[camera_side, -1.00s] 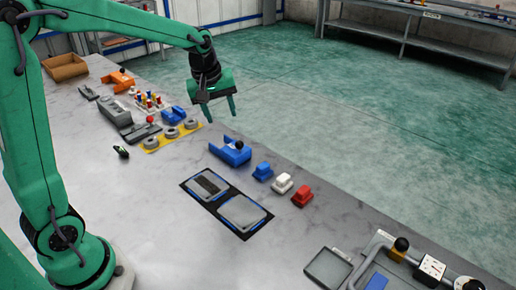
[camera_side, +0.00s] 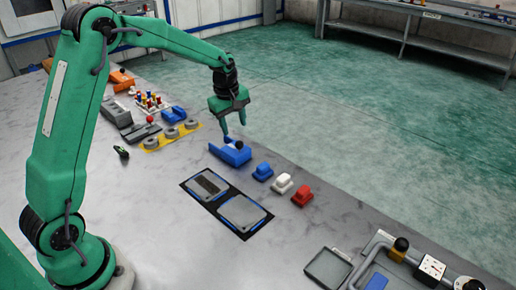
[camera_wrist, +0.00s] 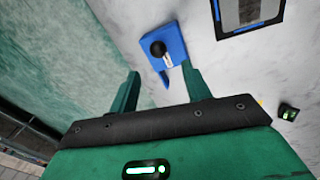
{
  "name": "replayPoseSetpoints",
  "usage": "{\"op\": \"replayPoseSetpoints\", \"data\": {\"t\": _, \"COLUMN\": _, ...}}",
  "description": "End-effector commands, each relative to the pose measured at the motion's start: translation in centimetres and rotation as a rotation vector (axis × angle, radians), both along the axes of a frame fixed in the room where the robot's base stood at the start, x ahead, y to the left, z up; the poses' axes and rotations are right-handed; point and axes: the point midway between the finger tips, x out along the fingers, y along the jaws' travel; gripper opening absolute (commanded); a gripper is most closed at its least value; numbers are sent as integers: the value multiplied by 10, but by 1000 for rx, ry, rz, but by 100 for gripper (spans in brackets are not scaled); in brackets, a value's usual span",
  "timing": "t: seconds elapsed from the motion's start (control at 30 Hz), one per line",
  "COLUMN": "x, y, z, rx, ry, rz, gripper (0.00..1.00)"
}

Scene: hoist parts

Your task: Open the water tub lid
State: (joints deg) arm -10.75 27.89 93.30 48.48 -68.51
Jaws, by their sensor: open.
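Two flat grey panels with blue rims lie side by side on a black mat at mid-bench; the left one (camera_side: 208,184) has a dark strip on top, and the right one (camera_side: 241,212) is plain. They look like shut lids; I cannot tell which is the water tub's. The left panel partly shows at the top of the wrist view (camera_wrist: 250,10). My gripper (camera_side: 233,126) is open and empty, beyond the panels, just above a blue block with a dark knob (camera_side: 236,154). In the wrist view that block (camera_wrist: 176,40) lies ahead of my open fingers (camera_wrist: 160,72).
Blue (camera_side: 263,171), white (camera_side: 282,183) and red (camera_side: 302,195) blocks stand right of the knobbed block near the bench edge. A yellow strip with grey rings (camera_side: 172,134) lies left. A grey tray (camera_side: 328,267) and piping stand at the front right.

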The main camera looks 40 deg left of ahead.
Motion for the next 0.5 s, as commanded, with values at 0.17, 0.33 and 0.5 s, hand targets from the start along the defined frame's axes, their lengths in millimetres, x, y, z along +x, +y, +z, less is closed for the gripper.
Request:
{"op": "replayPoseSetpoints", "data": {"t": 0.17, "x": 2, "y": -1, "z": -15, "rx": -1, "ry": 3, "rz": -1, "gripper": 48}}
{"op": "replayPoseSetpoints", "data": {"t": 0.33, "x": 6, "y": -2, "z": -34, "rx": -1, "ry": 3, "rz": -2, "gripper": 48}}
{"op": "replayPoseSetpoints", "data": {"t": 0.5, "x": 10, "y": -3, "z": -54, "rx": -1, "ry": 2, "rz": -2, "gripper": 48}}
